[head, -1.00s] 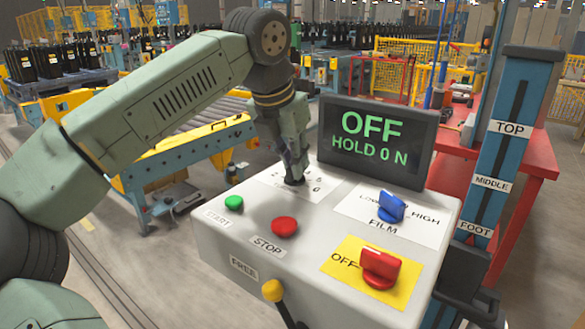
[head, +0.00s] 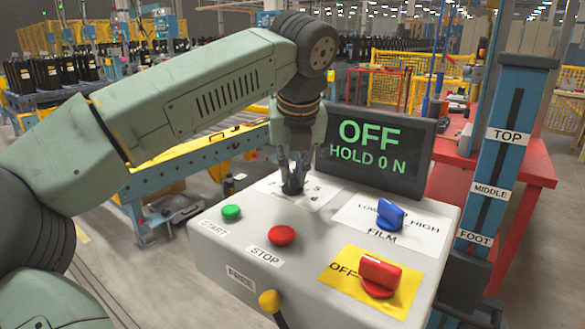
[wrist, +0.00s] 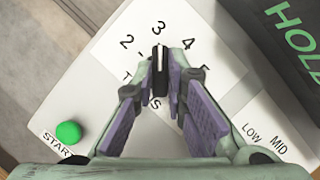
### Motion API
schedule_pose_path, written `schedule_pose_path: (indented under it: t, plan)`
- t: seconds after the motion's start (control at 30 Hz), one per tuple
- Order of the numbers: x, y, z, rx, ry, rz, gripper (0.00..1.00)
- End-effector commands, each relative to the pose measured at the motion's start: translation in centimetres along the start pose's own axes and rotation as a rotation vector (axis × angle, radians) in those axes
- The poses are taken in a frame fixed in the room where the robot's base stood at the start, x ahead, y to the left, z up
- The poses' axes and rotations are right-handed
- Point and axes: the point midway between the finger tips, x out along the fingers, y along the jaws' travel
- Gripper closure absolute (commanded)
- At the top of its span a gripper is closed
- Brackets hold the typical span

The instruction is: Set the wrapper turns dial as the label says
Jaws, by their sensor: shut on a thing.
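The wrapper turns dial (wrist: 160,84) is a black knob with a white line, on a white plate (wrist: 190,30) with printed numbers. In the wrist view the line points up towards the 3; the 2, 4 and 5 also show. My gripper (head: 292,186) is shut on the dial, with one finger on each side of it, as the wrist view (wrist: 161,82) also shows. My fingers hide part of the plate's word and the lower numbers. In the head view my gripper covers most of the dial. No label stating the setting is readable.
The grey console (head: 225,258) also carries a green START button (head: 231,213), a red STOP button (head: 281,236), a blue FILM knob (head: 390,214), a red OFF switch (head: 379,277) and a yellow-tipped lever (head: 269,301). A screen (head: 377,150) behind reads OFF, HOLD 0 N.

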Motion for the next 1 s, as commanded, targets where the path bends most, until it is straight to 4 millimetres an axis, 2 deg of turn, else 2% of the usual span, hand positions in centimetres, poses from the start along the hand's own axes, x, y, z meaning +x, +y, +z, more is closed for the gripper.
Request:
schedule_pose_path:
  t: [0.53,0.57,0.6,0.83,1.0]
  plan:
    - [0.03,-0.01,-0.02,-0.021,0.001,0.008,1.0]
    - [0.03,0.0,-0.02,-0.021,0.001,0.008,0.86]
    - [0.03,0.0,-0.02,-0.021,0.001,0.008,0.83]
    - [0.02,0.0,-0.01,-0.02,0.001,0.008,0.68]
    - [0.01,-0.01,0.0,-0.02,0.0,0.008,0.68]
